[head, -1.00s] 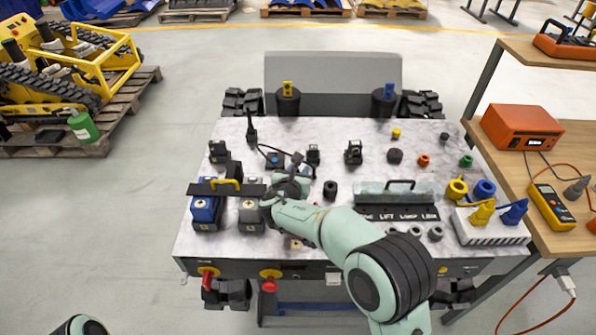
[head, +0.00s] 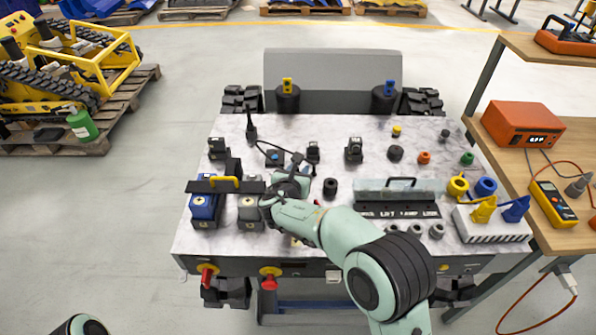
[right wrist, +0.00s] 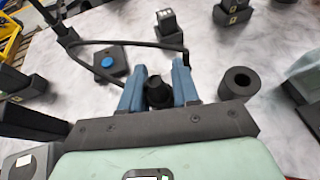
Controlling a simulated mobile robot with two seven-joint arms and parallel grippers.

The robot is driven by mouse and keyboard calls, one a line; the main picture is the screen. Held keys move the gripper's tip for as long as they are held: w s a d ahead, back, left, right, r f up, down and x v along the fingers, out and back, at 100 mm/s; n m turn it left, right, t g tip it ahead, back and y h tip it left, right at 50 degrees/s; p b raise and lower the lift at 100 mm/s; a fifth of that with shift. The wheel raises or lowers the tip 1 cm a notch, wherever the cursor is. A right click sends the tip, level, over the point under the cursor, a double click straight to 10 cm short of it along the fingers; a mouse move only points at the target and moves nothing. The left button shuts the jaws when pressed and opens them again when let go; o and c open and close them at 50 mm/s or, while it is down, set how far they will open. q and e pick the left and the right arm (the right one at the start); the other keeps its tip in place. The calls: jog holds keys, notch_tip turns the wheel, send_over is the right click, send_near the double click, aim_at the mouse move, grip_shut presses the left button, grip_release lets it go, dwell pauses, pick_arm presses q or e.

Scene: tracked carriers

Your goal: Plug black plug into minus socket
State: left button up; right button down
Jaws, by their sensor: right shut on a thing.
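My right gripper (right wrist: 157,88) is shut on the black plug (right wrist: 157,94), a dark round body between its two blue fingers. In the head view the right gripper (head: 293,182) is over the left half of the marble-topped deck (head: 300,228), and my own arm hides most of the plug. A thin black cable (right wrist: 130,43) loops past the fingers from an upright black post (right wrist: 62,30). Small black blocks stand beyond the fingers: one with a blue round top (right wrist: 110,63), another with pale markings (right wrist: 167,22). I cannot tell which is the minus socket. My left gripper is out of view.
A hollow black cylinder (right wrist: 239,82) stands close right of the fingers. A black bar with a yellow handle (head: 225,184) lies over the blue battery block (head: 204,208) and a grey one. A clear cover (head: 398,190) stands right. A wooden bench (head: 560,190) borders the deck's right.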

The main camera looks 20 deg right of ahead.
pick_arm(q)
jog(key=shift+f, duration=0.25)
pick_arm(e)
jog(key=shift+f, duration=0.4)
jog(key=c, duration=0.8)
grip_release()
jog(key=shift+o, duration=0.2)
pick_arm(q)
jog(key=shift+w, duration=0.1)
pick_arm(e)
jog(key=shift+r, duration=0.9)
pick_arm(q)
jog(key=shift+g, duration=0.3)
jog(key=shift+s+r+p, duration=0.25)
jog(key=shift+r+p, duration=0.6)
jog(key=shift+p, duration=0.05)
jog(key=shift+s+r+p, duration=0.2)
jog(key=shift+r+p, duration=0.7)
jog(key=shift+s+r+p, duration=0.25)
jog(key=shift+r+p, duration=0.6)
jog(key=shift+p, duration=0.05)
pick_arm(e)
notch_tip(320, 180, up, 18)
jog(key=shift+r, duration=0.15)
